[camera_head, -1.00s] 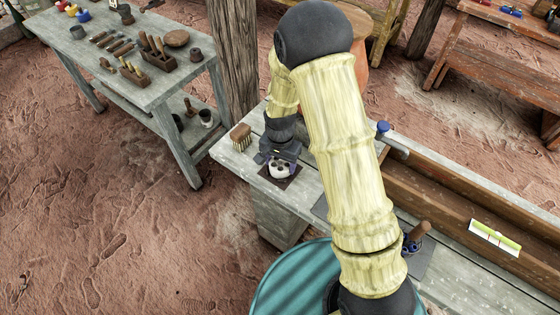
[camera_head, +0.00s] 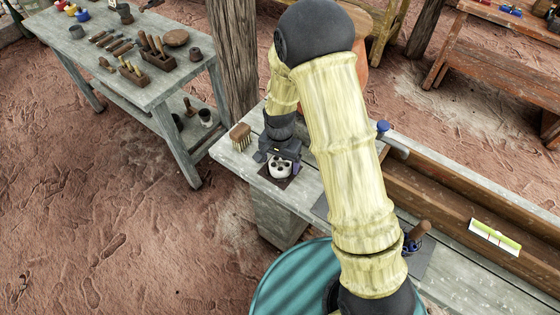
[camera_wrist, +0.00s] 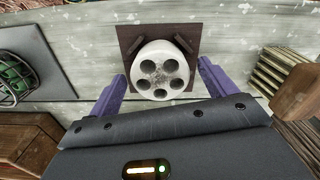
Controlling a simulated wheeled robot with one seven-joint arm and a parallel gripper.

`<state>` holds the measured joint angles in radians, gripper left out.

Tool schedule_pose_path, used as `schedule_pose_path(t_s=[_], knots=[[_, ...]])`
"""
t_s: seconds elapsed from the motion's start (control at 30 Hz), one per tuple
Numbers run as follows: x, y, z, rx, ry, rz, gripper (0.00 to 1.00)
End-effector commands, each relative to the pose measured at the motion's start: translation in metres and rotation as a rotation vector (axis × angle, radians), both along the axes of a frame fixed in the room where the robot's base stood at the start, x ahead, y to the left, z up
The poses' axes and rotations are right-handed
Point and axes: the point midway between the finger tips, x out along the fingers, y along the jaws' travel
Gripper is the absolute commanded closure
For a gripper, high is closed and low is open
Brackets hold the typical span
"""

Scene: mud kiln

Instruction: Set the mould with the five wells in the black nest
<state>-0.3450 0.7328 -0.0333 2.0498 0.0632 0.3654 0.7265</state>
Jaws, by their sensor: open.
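The mould (camera_wrist: 161,72) is a round off-white block with several dark round wells in its top. It sits on a dark square plate (camera_wrist: 183,33), the only thing here that looks like the nest, with two small angled blocks behind the mould. How deep it is seated I cannot tell. In the head view the mould (camera_head: 279,171) is at the bench's near left end. My gripper (camera_wrist: 160,80) is open, its purple fingers on either side of the mould with gaps showing. My gripper also shows in the head view (camera_head: 281,158), partly over the mould.
A wooden brush (camera_head: 240,135) stands left of the plate on the pale bench (camera_head: 232,156). A long wooden trough (camera_head: 440,182) runs right. A teal round surface (camera_head: 285,285) is in front.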

Motion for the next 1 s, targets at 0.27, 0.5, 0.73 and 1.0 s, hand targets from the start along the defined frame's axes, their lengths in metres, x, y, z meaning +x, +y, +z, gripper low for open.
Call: schedule_pose_path(t_s=[0.27, 0.5, 0.73, 1.0], knots=[[0.002, 0.000, 0.050, 0.002, -0.009, 0.000, 0.16], [0.002, 0.000, 0.095, 0.003, -0.009, -0.001, 0.16], [0.002, 0.000, 0.114, 0.001, -0.006, -0.001, 0.16], [0.002, 0.000, 0.114, 0.001, -0.005, -0.001, 0.16]])
